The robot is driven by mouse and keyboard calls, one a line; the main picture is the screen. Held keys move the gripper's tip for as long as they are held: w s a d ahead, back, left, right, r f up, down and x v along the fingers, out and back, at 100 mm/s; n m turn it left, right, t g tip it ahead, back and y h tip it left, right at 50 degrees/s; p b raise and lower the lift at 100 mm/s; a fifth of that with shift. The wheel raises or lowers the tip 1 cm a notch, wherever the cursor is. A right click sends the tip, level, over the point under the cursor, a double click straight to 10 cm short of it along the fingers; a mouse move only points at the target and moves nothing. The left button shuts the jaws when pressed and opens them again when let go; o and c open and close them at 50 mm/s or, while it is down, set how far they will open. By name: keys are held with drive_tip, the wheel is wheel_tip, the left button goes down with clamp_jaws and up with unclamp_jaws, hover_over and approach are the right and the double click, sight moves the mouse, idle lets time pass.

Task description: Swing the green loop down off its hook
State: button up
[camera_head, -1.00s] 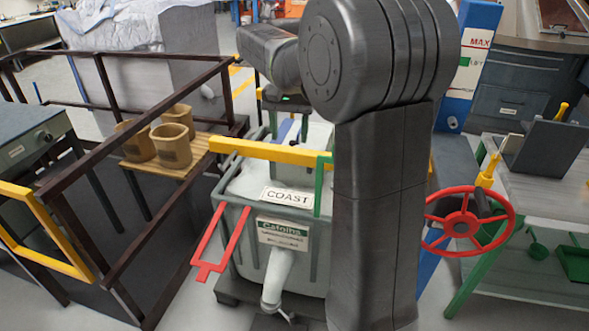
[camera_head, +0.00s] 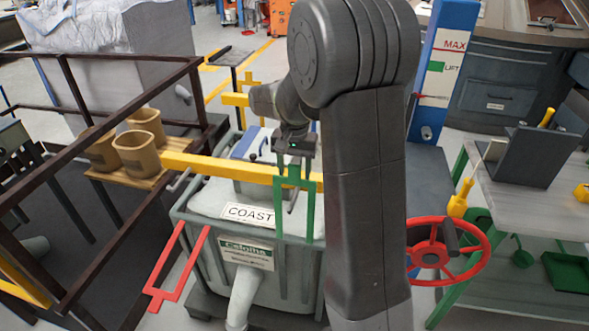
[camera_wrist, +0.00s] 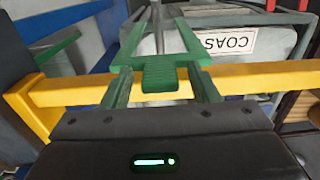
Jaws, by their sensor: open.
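The green loop (camera_head: 279,209) stands upright at the front of the grey tub (camera_head: 290,275), in front of the yellow bar (camera_head: 215,168). Its short ribbed tab points up. In the wrist view the loop's crossbar and tab (camera_wrist: 160,75) lie across the yellow bar (camera_wrist: 255,80). My gripper (camera_head: 293,170) reaches down from above. It is open, with one finger on each side of the tab in the wrist view (camera_wrist: 160,90). I cannot tell whether the fingers touch it. A grey hook-like piece (camera_head: 293,201) shows between the loop's sides; its contact with the loop is unclear.
A red loop (camera_head: 163,290) juts out from the tub's left. A red handwheel (camera_head: 484,263) is at right. A dark railing (camera_head: 120,268) and a shelf with brown pots (camera_head: 140,150) stand at left. A workbench (camera_head: 530,215) is at right.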

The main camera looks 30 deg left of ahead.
drive_tip(key=shift+f, duration=0.5)
